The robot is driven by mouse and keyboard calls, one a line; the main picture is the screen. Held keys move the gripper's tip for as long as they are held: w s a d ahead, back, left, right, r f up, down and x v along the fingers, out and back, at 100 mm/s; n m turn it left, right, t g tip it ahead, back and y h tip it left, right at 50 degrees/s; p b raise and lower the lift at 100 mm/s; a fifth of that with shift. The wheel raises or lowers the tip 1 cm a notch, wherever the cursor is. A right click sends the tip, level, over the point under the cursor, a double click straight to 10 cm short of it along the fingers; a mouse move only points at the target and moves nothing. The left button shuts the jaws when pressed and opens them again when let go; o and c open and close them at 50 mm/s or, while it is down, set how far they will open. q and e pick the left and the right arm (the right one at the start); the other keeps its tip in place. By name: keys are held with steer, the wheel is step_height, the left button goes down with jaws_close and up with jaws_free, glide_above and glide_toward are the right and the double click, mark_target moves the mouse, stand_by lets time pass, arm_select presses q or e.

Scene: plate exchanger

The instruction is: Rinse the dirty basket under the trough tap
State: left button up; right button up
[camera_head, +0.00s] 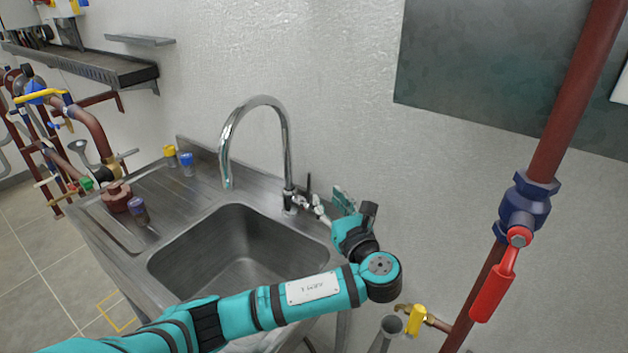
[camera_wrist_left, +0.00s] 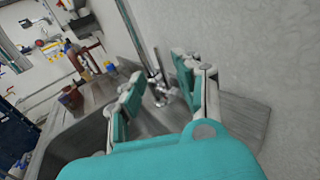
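The chrome tap (camera_head: 284,150) arches over the steel trough basin (camera_head: 225,250), which looks empty; no water shows. My left gripper (camera_head: 332,205) is at the right of the tap's base, close to its small lever. In the left wrist view my left gripper (camera_wrist_left: 157,76) is open, with the tap's base (camera_wrist_left: 160,90) seen between its fingers; contact cannot be told. My right gripper is out of view.
A reddish-brown part (camera_head: 117,196), a yellow-topped piece (camera_head: 170,156) and a blue-topped piece (camera_head: 187,164) stand on the drainboard. The wall is close behind the tap. A red pipe with a red-handled valve (camera_head: 492,290) and a yellow-handled tap (camera_head: 416,320) are at the right.

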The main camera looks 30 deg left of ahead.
mark_target(310, 177)
arm_select(q)
steer(key=x, duration=0.6)
steer(key=shift+s+a+r, duration=0.1)
steer(key=shift+a+r, duration=0.15)
steer(key=shift+a, duration=0.05)
steer(key=x, duration=0.3)
steer(key=shift+w+a+f+p, duration=0.1)
steer(key=shift+w+a+p, duration=0.15)
steer(key=shift+w+p, duration=0.1)
steer(key=shift+w+a, duration=0.25)
steer(key=shift+a, duration=0.1)
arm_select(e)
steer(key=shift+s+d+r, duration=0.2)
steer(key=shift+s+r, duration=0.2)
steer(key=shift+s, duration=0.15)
arm_select(q)
jaws_close()
steer(key=shift+f, duration=0.1)
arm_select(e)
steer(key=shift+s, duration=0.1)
